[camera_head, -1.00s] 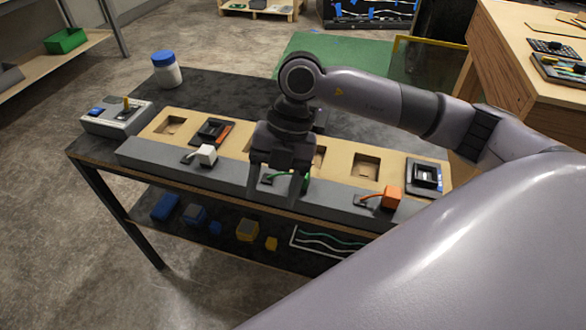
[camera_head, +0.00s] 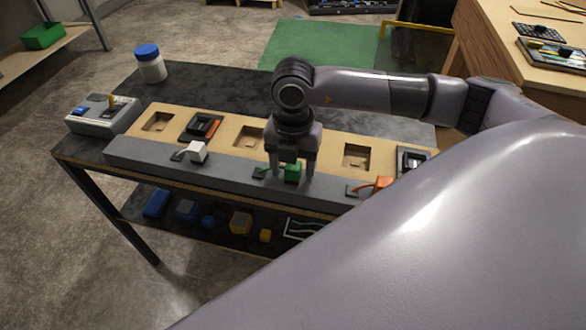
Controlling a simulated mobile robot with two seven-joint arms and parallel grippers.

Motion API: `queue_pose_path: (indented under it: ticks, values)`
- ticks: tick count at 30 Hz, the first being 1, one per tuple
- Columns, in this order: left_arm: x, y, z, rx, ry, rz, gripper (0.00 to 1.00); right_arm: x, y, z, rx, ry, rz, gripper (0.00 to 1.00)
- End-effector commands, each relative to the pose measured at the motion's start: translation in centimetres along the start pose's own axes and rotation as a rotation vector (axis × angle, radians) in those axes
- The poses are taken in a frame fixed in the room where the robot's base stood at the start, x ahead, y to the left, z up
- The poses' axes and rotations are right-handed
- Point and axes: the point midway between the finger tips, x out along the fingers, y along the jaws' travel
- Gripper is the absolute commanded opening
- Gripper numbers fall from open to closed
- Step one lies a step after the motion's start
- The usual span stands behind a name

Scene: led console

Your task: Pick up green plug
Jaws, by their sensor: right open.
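The green plug (camera_head: 292,172) stands on the grey front ledge of the console, with a short green cable running left to a small dark socket (camera_head: 260,172). My right gripper (camera_head: 291,174) points down over the plug, its fingers open on either side of it. Whether the fingers touch the plug cannot be told. My left gripper is not in view.
A white plug (camera_head: 197,151) sits on the ledge to the left and an orange plug (camera_head: 383,184) to the right. The wooden panel (camera_head: 178,120) behind has square recesses. A control box (camera_head: 100,116) and a blue-lidded jar (camera_head: 150,64) stand at the left.

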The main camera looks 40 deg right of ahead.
Motion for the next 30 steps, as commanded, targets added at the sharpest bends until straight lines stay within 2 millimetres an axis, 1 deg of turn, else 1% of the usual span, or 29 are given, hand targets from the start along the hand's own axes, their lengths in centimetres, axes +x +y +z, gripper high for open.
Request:
queue_pose_path:
  ticks: [4,5,6,8,9,11,12,18,22,26,29,30]
  values:
    - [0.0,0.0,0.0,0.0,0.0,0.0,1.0,0.0,0.0,0.0,-0.001,0.0,0.0,0.62]
    - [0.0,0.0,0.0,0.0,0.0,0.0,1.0,0.0,0.0,0.0,-0.001,0.001,0.0,0.52]
    - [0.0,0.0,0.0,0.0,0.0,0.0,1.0,0.0,0.0,0.0,-0.001,0.001,0.0,0.39]
    - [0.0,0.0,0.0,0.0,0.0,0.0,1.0,0.0,0.0,0.0,-0.001,0.001,0.0,0.19]
    - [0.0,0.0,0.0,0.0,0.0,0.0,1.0,0.0,0.0,0.0,-0.001,0.001,0.0,0.06]
    - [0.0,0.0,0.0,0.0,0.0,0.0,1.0,0.0,0.0,0.0,-0.001,0.001,0.0,0.06]
    - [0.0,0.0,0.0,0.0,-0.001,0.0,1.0,0.0,0.0,0.0,-0.001,0.001,0.0,0.01]
    - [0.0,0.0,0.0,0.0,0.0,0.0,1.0,-0.1,0.0,0.0,-0.001,0.001,0.001,0.01]
    - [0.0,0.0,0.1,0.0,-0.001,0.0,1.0,-0.7,0.1,0.0,-0.001,0.0,0.001,0.01]
    - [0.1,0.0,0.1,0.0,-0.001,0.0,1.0,-2.1,0.1,0.1,-0.001,-0.001,0.004,0.01]
    - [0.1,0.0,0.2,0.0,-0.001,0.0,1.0,-4.0,0.1,0.1,-0.002,-0.003,0.005,0.01]
    - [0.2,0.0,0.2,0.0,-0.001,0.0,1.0,-5.0,0.2,0.1,-0.001,-0.002,0.006,0.01]
